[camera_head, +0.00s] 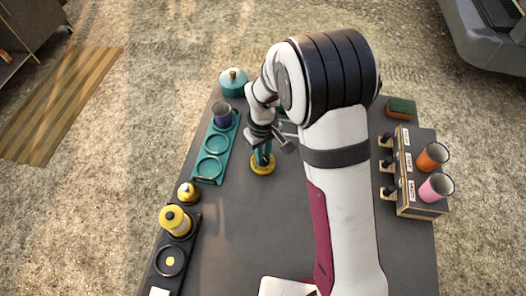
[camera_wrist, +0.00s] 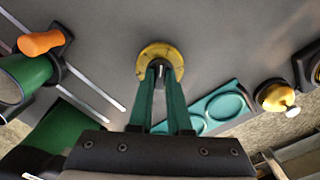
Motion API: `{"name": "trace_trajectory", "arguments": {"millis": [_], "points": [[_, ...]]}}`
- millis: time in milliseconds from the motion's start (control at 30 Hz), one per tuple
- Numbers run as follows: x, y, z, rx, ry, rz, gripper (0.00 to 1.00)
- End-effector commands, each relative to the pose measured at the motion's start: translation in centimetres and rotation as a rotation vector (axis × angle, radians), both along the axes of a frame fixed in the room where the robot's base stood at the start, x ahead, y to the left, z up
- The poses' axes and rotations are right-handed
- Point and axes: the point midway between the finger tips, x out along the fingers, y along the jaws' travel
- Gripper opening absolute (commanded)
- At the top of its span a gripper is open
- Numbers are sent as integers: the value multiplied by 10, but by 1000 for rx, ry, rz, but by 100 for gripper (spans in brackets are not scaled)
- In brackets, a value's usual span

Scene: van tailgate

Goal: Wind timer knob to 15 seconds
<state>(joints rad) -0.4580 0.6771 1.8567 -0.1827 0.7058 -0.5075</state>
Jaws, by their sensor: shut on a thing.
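The timer is a round yellow disc with a dark centre (camera_head: 263,167) on the grey table, just right of the teal tray. In the wrist view its yellow dial (camera_wrist: 147,55) surrounds a small dark knob (camera_wrist: 159,67) with a pale line on it. My gripper (camera_head: 263,156) points down over the dial. In the wrist view the two green fingers of my gripper (camera_wrist: 162,75) are shut on the knob. The fingers hide part of the dial, and no scale marks are legible.
A small yellow-and-black object (camera_head: 188,193) and a yellow canister (camera_head: 174,220) are nearer. A rack (camera_head: 420,209) with orange and pink cups is at right. The table's middle is clear.

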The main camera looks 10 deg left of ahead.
Motion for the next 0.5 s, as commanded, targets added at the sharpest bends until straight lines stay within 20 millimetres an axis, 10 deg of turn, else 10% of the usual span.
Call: {"name": "trace_trajectory", "arguments": {"millis": [500], "points": [[0, 0, 0, 0, 0, -265, 8]]}}
